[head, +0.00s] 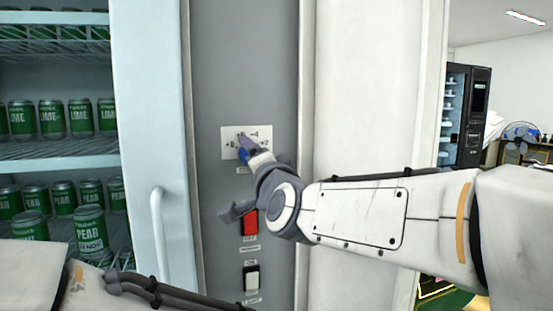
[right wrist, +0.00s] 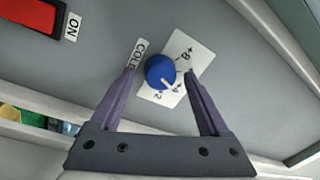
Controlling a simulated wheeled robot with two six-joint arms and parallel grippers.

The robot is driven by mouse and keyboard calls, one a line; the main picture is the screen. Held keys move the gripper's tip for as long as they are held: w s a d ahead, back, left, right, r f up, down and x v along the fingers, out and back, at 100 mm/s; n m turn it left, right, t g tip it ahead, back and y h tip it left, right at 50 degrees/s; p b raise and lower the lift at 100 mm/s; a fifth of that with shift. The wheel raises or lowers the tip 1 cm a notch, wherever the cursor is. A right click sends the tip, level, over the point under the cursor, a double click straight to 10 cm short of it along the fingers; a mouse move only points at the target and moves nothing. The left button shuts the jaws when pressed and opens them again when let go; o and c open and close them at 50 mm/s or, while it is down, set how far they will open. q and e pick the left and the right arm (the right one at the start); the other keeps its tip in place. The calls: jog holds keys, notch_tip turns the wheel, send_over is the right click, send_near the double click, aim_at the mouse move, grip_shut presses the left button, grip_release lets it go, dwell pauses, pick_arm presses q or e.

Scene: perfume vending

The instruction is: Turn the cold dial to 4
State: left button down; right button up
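The blue cold dial (right wrist: 160,71) sits on a white number plate (right wrist: 181,50) on the grey panel. In the right wrist view its white pointer mark faces lower right, between the 8 and the 2; the exact number is hard to read. The dial (head: 244,155) also shows in the head view, partly covered by my right gripper (head: 247,147). In the right wrist view my right gripper (right wrist: 159,74) has its fingers apart, one on each side of the dial, with small visible gaps. My left gripper is out of view.
A red switch (head: 249,222) and a black-and-white switch (head: 251,278) sit below the dial. On the left is a fridge with green cans (head: 52,118) and a white door handle (head: 158,242). A dark vending machine (head: 468,115) stands far right.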

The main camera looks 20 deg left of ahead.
jog(key=b+v, duration=0.1)
jog(key=v, duration=0.9)
jog(key=shift+s+d, duration=0.15)
